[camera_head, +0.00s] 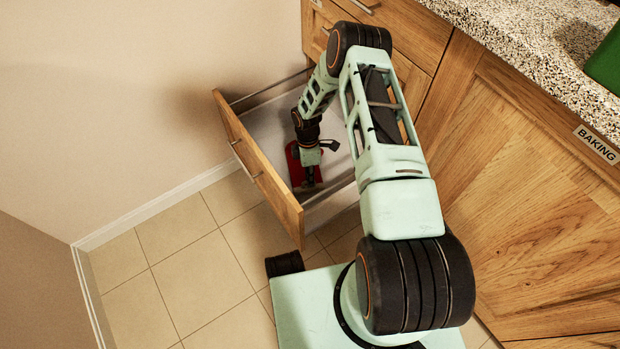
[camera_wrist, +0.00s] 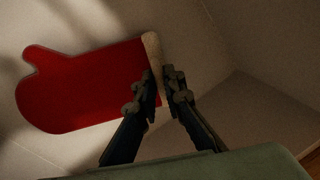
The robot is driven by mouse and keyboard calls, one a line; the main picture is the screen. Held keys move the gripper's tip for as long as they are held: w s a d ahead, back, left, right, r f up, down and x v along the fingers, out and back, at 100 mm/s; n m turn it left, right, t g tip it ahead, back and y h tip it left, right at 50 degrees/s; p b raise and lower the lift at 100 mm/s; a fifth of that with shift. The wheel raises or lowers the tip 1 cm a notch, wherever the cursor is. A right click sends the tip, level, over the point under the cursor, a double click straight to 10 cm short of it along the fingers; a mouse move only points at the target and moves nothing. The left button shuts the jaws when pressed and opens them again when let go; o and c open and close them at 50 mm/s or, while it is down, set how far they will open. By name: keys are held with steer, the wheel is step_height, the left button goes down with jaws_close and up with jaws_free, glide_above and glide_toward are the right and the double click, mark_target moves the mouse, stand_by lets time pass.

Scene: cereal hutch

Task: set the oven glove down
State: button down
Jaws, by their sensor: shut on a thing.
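The red oven glove (camera_wrist: 85,88) shows in the wrist view with its thumb and rounded end to the left. Its pale cuff (camera_wrist: 153,50) is between the fingertips of my gripper (camera_wrist: 165,88), which is shut on it. In the head view the glove (camera_head: 294,166) is inside the open drawer (camera_head: 262,176), partly hidden by my gripper (camera_head: 311,180). The pale drawer floor lies behind the glove in the wrist view. I cannot tell whether the glove touches it.
The drawer's wooden front stands away from the wooden cabinet (camera_head: 510,170). A speckled counter (camera_head: 520,35) is above, with a green object (camera_head: 606,62) at its edge and a "BAKING" label (camera_head: 596,145) below. Tiled floor (camera_head: 185,265) is clear at left, beside the wall.

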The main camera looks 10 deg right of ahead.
steer(key=shift+f, duration=0.15)
steer(key=c, duration=2)
jaws_free()
steer(key=shift+c, duration=0.2)
steer(key=shift+r, duration=0.2)
steer(key=shift+r+p, duration=0.7)
steer(key=shift+p, duration=0.25)
step_height(320, 180, up, 11)
steer(key=w+p, duration=0.2)
steer(key=p, duration=0.1)
steer(key=shift+r, duration=0.2)
steer(key=shift+w, duration=0.1)
